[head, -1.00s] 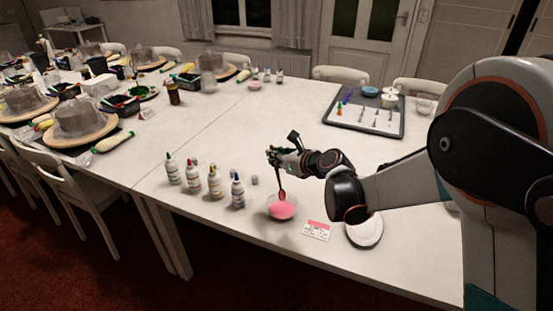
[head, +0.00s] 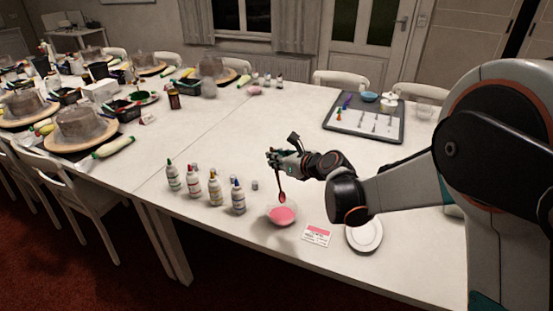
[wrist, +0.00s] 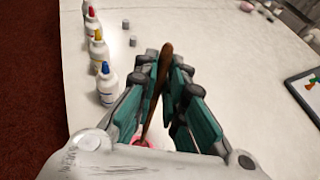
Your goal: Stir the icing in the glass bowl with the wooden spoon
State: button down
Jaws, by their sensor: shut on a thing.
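A clear glass bowl (head: 270,215) holding pink icing (head: 283,216) stands near the table's front edge. My gripper (head: 275,160) is above it, shut on the wooden spoon (head: 282,185). The spoon points down, and its lower end looks red-pink, at or just above the icing; I cannot tell whether it touches. In the wrist view, the brown spoon handle (wrist: 164,65) stands between the teal fingers (wrist: 162,100). Only a little pink icing (wrist: 142,143) shows there; most of the bowl is hidden by the gripper.
Several icing bottles (head: 214,188) stand left of the bowl. A pink and white card (head: 317,235) and a white plate (head: 364,236) lie to its right. A grey tray (head: 390,138) with small tools is farther back. Cake turntables (head: 78,145) fill the far left; the middle table is clear.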

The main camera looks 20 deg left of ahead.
jog(key=shift+r+p, duration=1.6)
jog(key=shift+r, duration=1)
jog(key=shift+f, duration=0.1)
